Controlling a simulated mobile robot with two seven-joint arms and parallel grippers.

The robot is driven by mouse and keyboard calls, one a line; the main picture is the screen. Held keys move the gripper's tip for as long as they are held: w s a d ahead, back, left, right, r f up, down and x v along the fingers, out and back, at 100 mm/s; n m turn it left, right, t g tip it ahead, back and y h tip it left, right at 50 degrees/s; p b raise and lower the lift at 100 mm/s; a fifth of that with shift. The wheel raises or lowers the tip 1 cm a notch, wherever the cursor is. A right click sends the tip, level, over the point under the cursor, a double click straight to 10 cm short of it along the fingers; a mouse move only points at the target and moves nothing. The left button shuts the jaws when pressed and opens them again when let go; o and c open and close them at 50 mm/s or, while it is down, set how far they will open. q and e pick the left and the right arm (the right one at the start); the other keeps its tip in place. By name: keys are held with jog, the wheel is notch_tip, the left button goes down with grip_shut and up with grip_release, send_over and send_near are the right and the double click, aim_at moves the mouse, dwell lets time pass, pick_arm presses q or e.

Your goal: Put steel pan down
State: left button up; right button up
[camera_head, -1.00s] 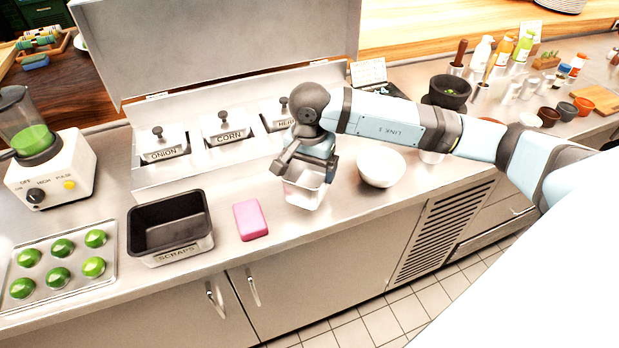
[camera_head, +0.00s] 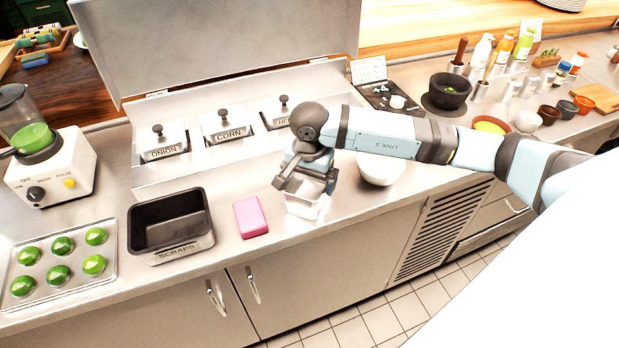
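The small steel pan (camera_head: 306,206) hangs under my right gripper (camera_head: 305,187) in the middle of the view, close to the counter's front edge. The gripper points down and seems shut on the pan's rim; the fingertips partly cover the pan. The pan is upright and at or just above the steel counter (camera_head: 275,270); I cannot tell whether it touches. My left gripper is not in view.
A pink sponge (camera_head: 250,217) and the black scraps bin (camera_head: 168,222) stand left of the pan. A white bowl (camera_head: 380,172) is at its right, partly behind my arm. Lidded onion (camera_head: 163,150) and corn (camera_head: 224,133) wells lie behind. Bare counter lies between sponge and pan.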

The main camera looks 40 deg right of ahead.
aim_at(309, 198)
jog(key=shift+r, duration=0.35)
notch_tip(309, 198, up, 12)
jog(key=b, duration=0.1)
jog(key=shift+f, duration=0.2)
